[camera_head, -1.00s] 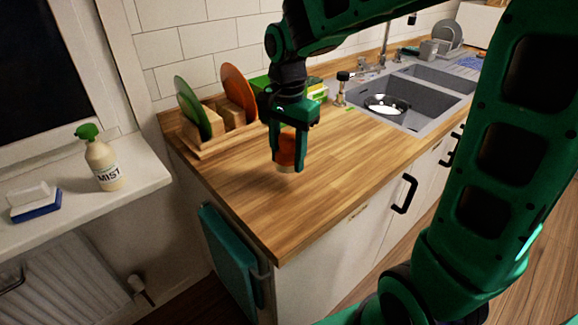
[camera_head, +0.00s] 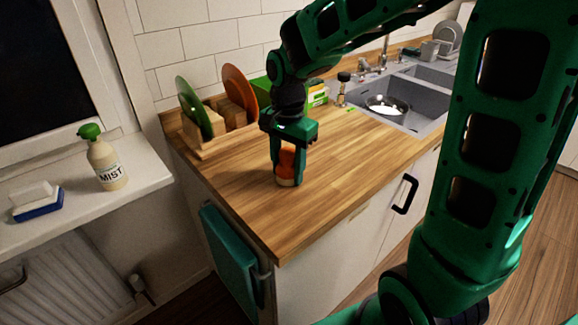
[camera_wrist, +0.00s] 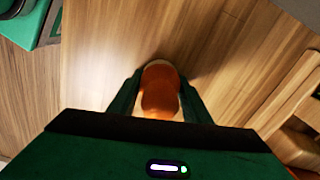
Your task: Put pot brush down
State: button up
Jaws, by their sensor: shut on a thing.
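The pot brush (camera_head: 287,164) has an orange body with a pale bottom. My gripper (camera_head: 286,180) is shut on it and holds it upright, pointing down over the wooden counter (camera_head: 330,165). In the head view its pale bottom is at or very near the counter top; I cannot tell for sure whether it touches. In the wrist view the brush (camera_wrist: 160,90) sits between the two fingers of my gripper (camera_wrist: 160,95), with its orange top toward the camera. The fingers hide part of its sides.
A wooden rack (camera_head: 205,147) with a green plate (camera_head: 194,108) and an orange plate (camera_head: 240,93) stands behind on the left. The sink (camera_head: 420,100) with a metal bowl (camera_head: 387,105) is at the right. The counter front and right of the brush is clear.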

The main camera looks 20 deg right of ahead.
jog(key=shift+s+f, duration=0.45)
jog(key=shift+f, duration=0.05)
jog(key=o, duration=1.1)
jog(key=shift+w+f, duration=0.1)
jog(key=shift+w, duration=0.05)
jog(key=shift+w+r, duration=0.25)
jog(key=shift+r, duration=0.2)
notch_tip(320, 180, up, 12)
jog(key=shift+r, duration=0.25)
jog(key=s+d+f+n, duration=0.2)
jog(key=s+d+f, duration=0.2)
jog(key=s+d, duration=0.5)
jog(key=s+d+f+n, duration=0.3)
jog(key=s+d+f, duration=0.2)
jog(key=s+d, duration=0.4)
jog(key=s, duration=0.5)
jog(key=shift+s+n, duration=0.2)
jog(key=shift+n, duration=0.1)
